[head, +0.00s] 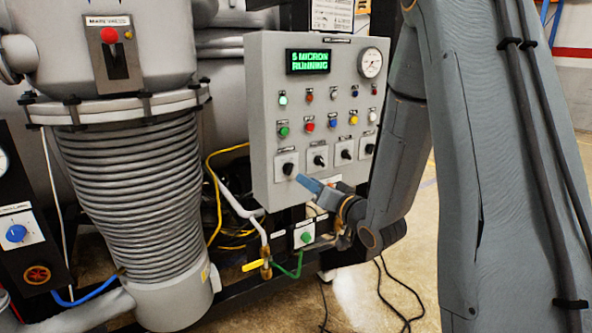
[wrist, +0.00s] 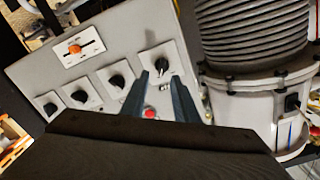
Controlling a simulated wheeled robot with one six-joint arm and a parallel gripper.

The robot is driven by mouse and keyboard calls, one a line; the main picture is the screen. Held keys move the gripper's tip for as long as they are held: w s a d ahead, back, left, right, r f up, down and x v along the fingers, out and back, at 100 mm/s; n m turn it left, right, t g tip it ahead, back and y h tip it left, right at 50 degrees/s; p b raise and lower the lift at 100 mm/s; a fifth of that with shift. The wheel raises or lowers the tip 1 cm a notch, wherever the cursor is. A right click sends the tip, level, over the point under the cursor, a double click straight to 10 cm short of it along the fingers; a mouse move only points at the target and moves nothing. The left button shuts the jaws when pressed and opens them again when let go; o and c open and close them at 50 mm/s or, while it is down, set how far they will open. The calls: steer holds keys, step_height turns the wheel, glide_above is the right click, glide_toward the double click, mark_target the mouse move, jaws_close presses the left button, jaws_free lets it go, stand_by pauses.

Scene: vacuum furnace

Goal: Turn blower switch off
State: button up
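The grey control panel (head: 268,130) carries a row of black rotary knobs on white plates. I cannot read their labels, so I cannot tell which one is the blower switch. The leftmost knob (head: 287,168) in the head view is the one nearest my gripper (head: 305,182). In the wrist view this knob (wrist: 161,64) lies just beyond and between the fingertips of my gripper (wrist: 160,78). The two fingers are apart with nothing between them. The other knobs (head: 320,161) stand to the right in the head view and to the left (wrist: 117,81) in the wrist view.
A green screen (head: 308,61) on the panel reads "5 MICRON RUNNING". Coloured buttons (head: 309,127) sit above the knobs, and a gauge (head: 371,63) is at top right. A ribbed bellows (head: 135,200) stands left of the panel. A green button box (head: 304,235) and hoses are below.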

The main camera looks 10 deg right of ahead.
mark_target(292, 169)
steer(key=x, duration=0.2)
steer(key=p+x, duration=0.1)
steer(key=x, duration=0.2)
steer(key=p+x, duration=0.1)
steer(key=x, duration=0.1)
steer(key=shift+w+a+r, duration=0.25)
steer(key=shift+w, duration=0.05)
steer(key=shift+c, duration=0.2)
jaws_close()
